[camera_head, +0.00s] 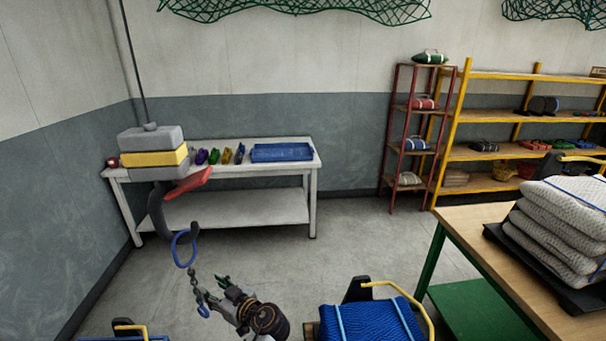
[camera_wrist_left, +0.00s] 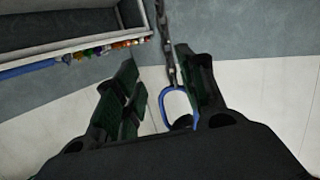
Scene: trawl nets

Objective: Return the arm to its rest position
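My left gripper (camera_head: 214,290) is low in the middle of the head view. In the left wrist view its two dark green fingers (camera_wrist_left: 156,72) stand apart, open. A chain (camera_head: 194,278) hangs from a blue ring (camera_head: 183,248) on a dark crane hook (camera_head: 157,215). The chain's lower end carries a blue link (camera_head: 203,309) beside my left gripper. In the left wrist view this blue link (camera_wrist_left: 164,101) lies between the fingers, nearer the right one; whether it touches that finger I cannot tell. My right gripper is not in view.
A white bench (camera_head: 240,207) with a blue tray (camera_head: 282,152) stands by the back wall. A wooden-topped table (camera_head: 470,222) with stacked nets is at right. A blue bundle (camera_head: 372,321) is at the front. Open floor lies between.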

